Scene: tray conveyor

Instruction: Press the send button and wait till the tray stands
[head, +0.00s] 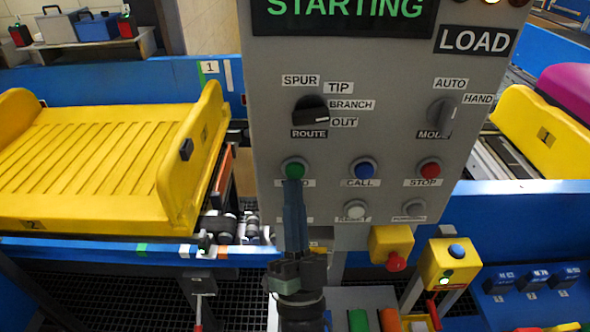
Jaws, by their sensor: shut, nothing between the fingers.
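The green button (294,168) is on the grey control panel (380,262), in the upper row, left of the blue CALL button (364,168) and the red STOP button (430,169). Its label is mostly hidden behind my gripper; a final "D" shows. My gripper (293,184) is shut and empty, its tip at the green button's lower edge; I cannot tell whether it touches or presses it. The display (345,14) reads STARTING in green. A yellow tray (90,155), marked 2, lies on the conveyor at the left; nothing shows in it.
The ROUTE knob (312,108) and MODE knob (441,116) sit above the buttons. A white button (356,210) and a grey one (413,208) sit below. Another yellow tray (545,135) with a magenta item is at right.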

